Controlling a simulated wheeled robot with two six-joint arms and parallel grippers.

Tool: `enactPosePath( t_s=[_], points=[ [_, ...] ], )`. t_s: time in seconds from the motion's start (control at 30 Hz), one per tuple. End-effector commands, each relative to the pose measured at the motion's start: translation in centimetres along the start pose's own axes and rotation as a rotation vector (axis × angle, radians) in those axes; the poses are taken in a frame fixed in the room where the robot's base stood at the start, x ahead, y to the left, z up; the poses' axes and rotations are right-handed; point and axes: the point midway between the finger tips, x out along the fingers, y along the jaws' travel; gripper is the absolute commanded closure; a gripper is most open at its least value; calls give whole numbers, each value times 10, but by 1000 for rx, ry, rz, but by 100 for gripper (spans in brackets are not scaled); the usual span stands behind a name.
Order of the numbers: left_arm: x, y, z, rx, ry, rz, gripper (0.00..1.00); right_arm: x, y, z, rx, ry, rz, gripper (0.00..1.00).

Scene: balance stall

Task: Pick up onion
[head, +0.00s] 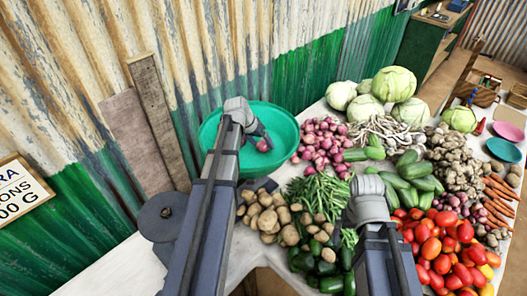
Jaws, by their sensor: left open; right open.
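A pile of red-purple onions (322,143) lies on the white table, just right of a green bowl. One onion (263,146) shows over the inside of the green bowl (285,122), right at the fingertips of my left gripper (260,137). That gripper is open and reaches over the bowl; its fingers are small and partly hidden, so I cannot tell whether they touch the onion. My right gripper (364,205) is open above the vegetables, below and right of the onion pile; its fingertips are mostly hidden by its wrist.
Potatoes (262,215), green beans (318,193), cucumbers (408,178), tomatoes (440,250), garlic (380,132) and cabbages (393,84) crowd the table. A corrugated wall (290,60) stands close behind the bowl. A dark round weight (163,215) lies at the left; bare table (110,275) shows there.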

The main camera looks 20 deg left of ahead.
Motion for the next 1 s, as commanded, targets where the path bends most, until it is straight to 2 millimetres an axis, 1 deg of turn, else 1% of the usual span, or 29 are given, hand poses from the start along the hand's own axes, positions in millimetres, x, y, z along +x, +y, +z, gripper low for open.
enactPosePath(
  t_s=[0.03,0.27,0.3,0.9,0.93,1.0],
  points=[
    [7,-1,1,0,0,0,22,7,-1,0,0,0,0,0],
    [6,0,0,0,0,0,22,5,0,0,0,0,0,0],
    [6,0,0,0,0,0,24,5,0,0,0,0,0,0],
    [6,0,0,0,0,0,92,5,0,0,0,0,0,0],
    [6,0,0,0,0,0,95,5,0,0,0,0,0,0],
    [6,0,0,0,0,0,97,5,0,0,0,0,0,0]
  ],
)
